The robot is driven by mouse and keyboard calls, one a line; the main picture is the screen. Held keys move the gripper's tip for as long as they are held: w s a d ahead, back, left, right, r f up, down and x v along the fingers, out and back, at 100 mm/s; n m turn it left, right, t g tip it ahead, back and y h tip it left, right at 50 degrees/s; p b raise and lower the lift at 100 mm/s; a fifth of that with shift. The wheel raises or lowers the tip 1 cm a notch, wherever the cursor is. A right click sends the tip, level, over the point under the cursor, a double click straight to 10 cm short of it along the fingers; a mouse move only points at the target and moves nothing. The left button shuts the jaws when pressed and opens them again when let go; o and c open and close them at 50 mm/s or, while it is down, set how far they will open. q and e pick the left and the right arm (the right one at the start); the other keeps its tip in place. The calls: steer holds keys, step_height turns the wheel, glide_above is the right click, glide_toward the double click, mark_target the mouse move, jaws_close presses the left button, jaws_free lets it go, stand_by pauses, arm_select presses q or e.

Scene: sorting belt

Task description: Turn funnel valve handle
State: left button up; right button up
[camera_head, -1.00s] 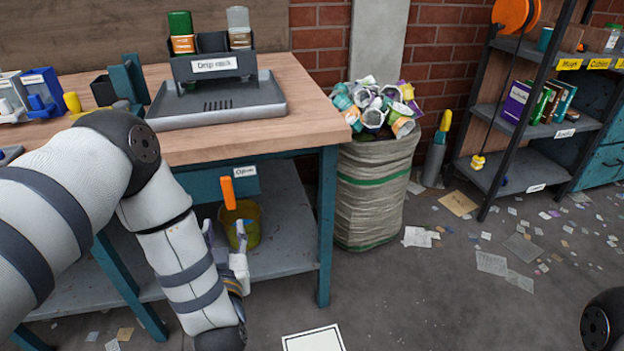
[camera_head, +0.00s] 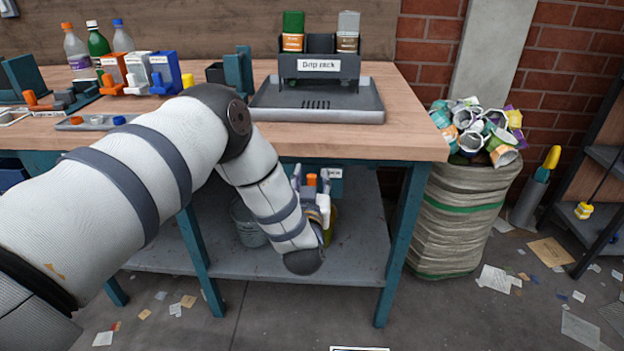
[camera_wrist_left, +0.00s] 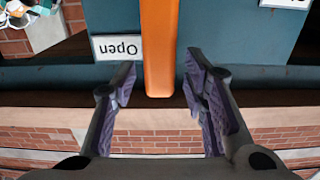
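The orange valve handle (camera_head: 311,180) hangs below the table's front edge, mostly hidden by my left gripper. In the left wrist view the handle (camera_wrist_left: 160,45) is a long orange bar in front of a teal panel, beside an upside-down "Open" label (camera_wrist_left: 118,47). My left gripper (camera_head: 310,184) is under the tabletop with its fingers pointing up. In the wrist view the gripper (camera_wrist_left: 160,88) is open, its purple-padded fingers on either side of the handle's end, with a gap on both sides. My right gripper is out of view.
The wooden tabletop (camera_head: 410,140) is just above my gripper. A teal table leg (camera_head: 402,245) stands to its right. A grey bucket (camera_head: 248,222) and a partly hidden yellow bucket (camera_head: 331,226) are on the lower shelf (camera_head: 345,268). A full sack (camera_head: 462,215) stands right of the table.

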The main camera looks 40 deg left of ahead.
arm_select(q)
jaws_close()
